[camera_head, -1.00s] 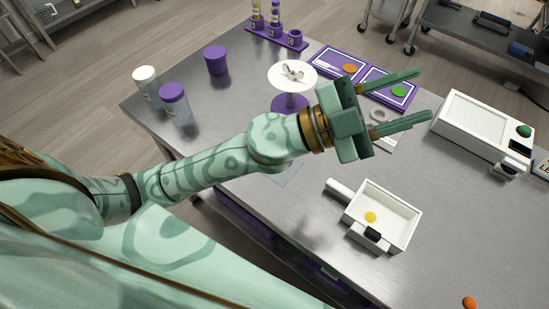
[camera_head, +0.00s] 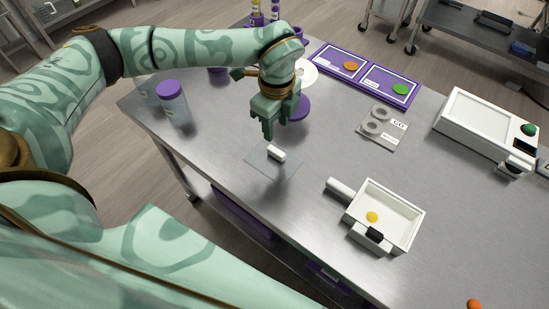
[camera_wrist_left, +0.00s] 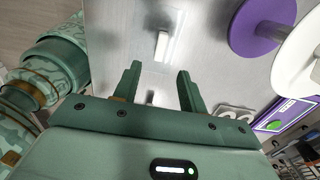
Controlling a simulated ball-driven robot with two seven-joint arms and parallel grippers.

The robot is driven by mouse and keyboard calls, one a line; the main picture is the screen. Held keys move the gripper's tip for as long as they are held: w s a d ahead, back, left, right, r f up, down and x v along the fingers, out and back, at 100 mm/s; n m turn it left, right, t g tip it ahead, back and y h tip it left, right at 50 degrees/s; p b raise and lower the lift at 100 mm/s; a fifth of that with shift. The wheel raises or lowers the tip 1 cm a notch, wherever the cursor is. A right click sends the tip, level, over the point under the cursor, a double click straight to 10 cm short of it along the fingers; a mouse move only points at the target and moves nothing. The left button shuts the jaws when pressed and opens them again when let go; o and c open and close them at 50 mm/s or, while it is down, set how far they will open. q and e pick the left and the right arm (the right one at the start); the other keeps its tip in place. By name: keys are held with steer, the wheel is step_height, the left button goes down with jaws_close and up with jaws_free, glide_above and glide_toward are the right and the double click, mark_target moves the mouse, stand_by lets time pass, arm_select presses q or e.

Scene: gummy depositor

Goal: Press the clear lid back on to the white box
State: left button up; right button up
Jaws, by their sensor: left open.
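The clear lid (camera_head: 262,164) lies flat on the steel table, a see-through square with a white bar handle (camera_head: 277,153). The white box (camera_head: 401,246) stands to its right, open on top, with a yellow gummy (camera_head: 372,217) inside and a black part on its front. My left gripper (camera_head: 281,130) points down above and just behind the lid, open and empty. In the left wrist view the white handle (camera_wrist_left: 161,46) shows beyond the open fingers (camera_wrist_left: 157,72), roughly between their lines. The lid's clear sheet is hard to make out there. My right gripper is out of view.
A white machine (camera_head: 470,118) with a green button stands at the right. Table between lid and box is clear.

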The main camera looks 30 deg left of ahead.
arm_select(q)
glide_above(274, 149)
steer(key=f, duration=0.4)
steer(key=shift+s+d+f+b, duration=0.1)
steer(key=shift+d+f+b, duration=0.15)
steer(key=shift+d+b, duration=0.15)
steer(key=f, duration=0.1)
steer(key=f+b, duration=0.1)
steer(key=f, duration=0.1)
steer(key=f+b, duration=0.1)
steer(key=f, duration=0.1)
steer(key=shift+a+f, duration=0.1)
steer(key=shift+a, duration=0.25)
jaws_close()
